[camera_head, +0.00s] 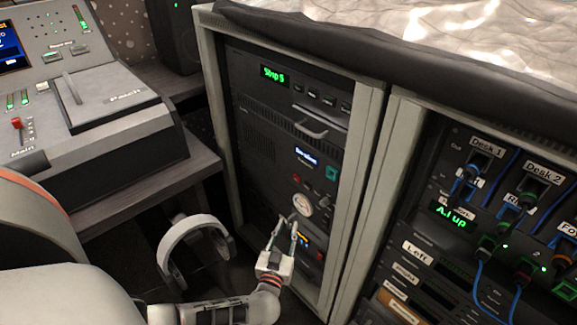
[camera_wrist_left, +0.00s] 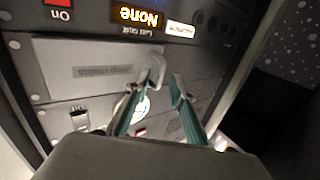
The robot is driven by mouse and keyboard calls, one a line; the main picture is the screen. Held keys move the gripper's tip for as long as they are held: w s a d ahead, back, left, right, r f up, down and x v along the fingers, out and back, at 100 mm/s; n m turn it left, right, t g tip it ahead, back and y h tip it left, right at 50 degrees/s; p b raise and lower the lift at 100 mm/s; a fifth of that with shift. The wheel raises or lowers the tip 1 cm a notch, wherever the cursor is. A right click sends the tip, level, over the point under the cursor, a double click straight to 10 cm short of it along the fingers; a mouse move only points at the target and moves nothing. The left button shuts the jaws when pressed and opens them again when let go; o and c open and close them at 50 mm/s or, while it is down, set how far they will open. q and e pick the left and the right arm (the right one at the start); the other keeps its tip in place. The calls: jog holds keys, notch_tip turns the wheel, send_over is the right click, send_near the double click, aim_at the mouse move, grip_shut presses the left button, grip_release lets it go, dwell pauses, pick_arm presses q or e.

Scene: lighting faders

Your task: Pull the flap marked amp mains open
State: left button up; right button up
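The flap marked amp mains (camera_wrist_left: 85,68) is a flat grey panel low on the left rack. It looks shut in the left wrist view, where its label reads upside down. A pale looped handle (camera_wrist_left: 152,66) stands out at its right end in that view. My left gripper (camera_wrist_left: 165,82) is open, with two thin fingers apart. One fingertip is at the handle and the other is to its right; I cannot tell whether they touch it. In the head view my left gripper (camera_head: 291,221) is in front of the lower rack and hides much of the flap. My right gripper is out of view.
A display reading None (camera_wrist_left: 137,16) and a red button (camera_wrist_left: 58,3) adjoin the flap. A second rack with cables (camera_head: 475,225) is at right. A lighting desk (camera_head: 110,110) is at left.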

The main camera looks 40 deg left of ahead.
pick_arm(q)
jog(key=shift+w, duration=0.1)
grip_shut()
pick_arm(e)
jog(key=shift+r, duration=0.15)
